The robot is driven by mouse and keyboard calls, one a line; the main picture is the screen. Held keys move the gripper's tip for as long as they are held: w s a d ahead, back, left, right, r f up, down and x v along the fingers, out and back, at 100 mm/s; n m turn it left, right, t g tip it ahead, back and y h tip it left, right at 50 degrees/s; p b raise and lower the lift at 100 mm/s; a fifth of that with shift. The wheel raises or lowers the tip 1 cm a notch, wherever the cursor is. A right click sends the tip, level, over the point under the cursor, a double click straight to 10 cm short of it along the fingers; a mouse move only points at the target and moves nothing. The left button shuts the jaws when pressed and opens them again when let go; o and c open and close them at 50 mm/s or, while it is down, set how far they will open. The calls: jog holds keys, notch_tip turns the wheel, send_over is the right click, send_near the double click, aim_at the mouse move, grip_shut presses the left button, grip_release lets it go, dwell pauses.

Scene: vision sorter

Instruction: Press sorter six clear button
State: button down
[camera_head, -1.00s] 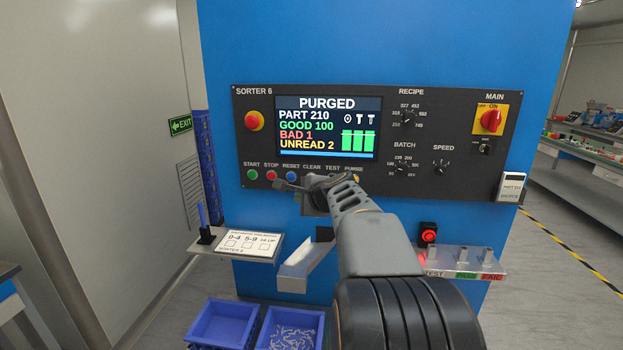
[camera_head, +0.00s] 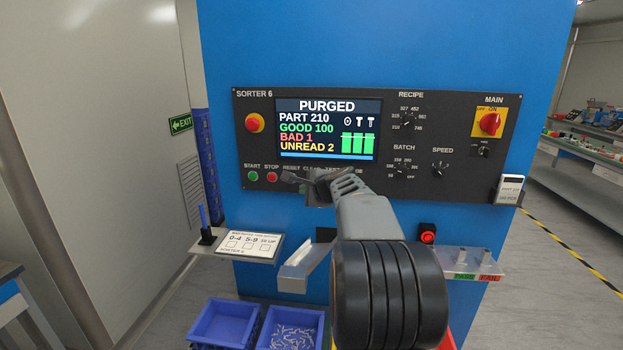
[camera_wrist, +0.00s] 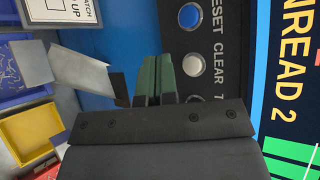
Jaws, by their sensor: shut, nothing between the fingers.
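The sorter six panel (camera_head: 250,140) faces me, with a screen (camera_head: 328,128) reading PURGED. In the wrist view the white clear button (camera_wrist: 193,64) sits beside its CLEAR label, below the blue reset button (camera_wrist: 190,16). My gripper (camera_wrist: 158,62) has its green fingers shut and empty. The fingertips lie just left of the clear button in that view; I cannot tell how far they are from the panel. In the head view my gripper (camera_head: 290,178) is in front of the button row and hides the clear button.
Green start (camera_head: 253,176) and red stop (camera_head: 271,177) buttons are at the row's left. A red emergency knob (camera_head: 254,123) is above them. A label shelf (camera_head: 208,248), a metal chute (camera_head: 297,275) and blue bins (camera_head: 195,325) are below.

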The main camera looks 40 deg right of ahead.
jog(key=shift+w+d+p, duration=0.5)
jog(key=shift+w+d, duration=0.85)
jog(key=shift+w, duration=0.05)
dwell(1.3)
jog(key=shift+w+d, duration=0.3)
jog(key=shift+w+d, duration=0.3)
dwell(0.8)
jog(key=shift+s+a, duration=0.1)
dwell(0.3)
jog(key=shift+s+a+b, duration=0.3)
jog(key=shift+s+a, duration=0.2)
jog(key=shift+s+a+b, duration=1.15)
jog(key=shift+s+a, duration=0.6)
jog(key=shift+s, duration=0.05)
